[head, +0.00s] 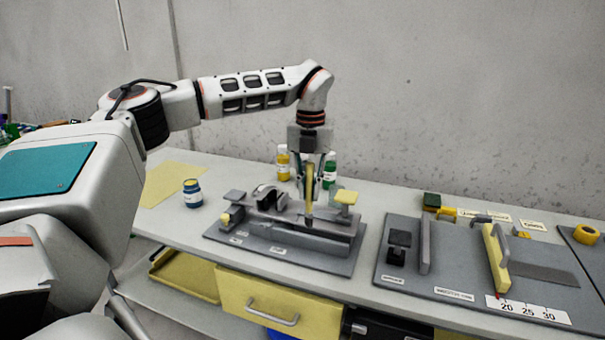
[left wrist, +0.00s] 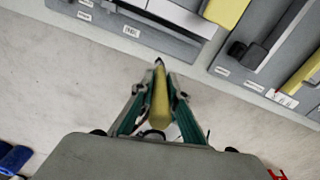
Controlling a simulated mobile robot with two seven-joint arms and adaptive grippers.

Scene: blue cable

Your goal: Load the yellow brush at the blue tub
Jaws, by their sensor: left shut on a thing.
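My left gripper (head: 317,180) is shut on the yellow brush (head: 310,183), which hangs upright with its tip pointing down. In the head view the brush overlaps the grey fixture on the table; I cannot tell whether it touches it. The left wrist view also shows the brush (left wrist: 160,100) between the fingers of the left gripper (left wrist: 157,100), its dark tip beyond them. The blue tub (head: 192,194) stands upright on the table, left of the fixture and apart from the gripper. My right gripper is not in view.
A yellow tub (head: 283,163) and a green tub (head: 330,172) stand behind the fixture (head: 290,252). A second grey board (head: 400,275) with tools lies at right. A yellow mat (head: 172,183) lies behind the blue tub.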

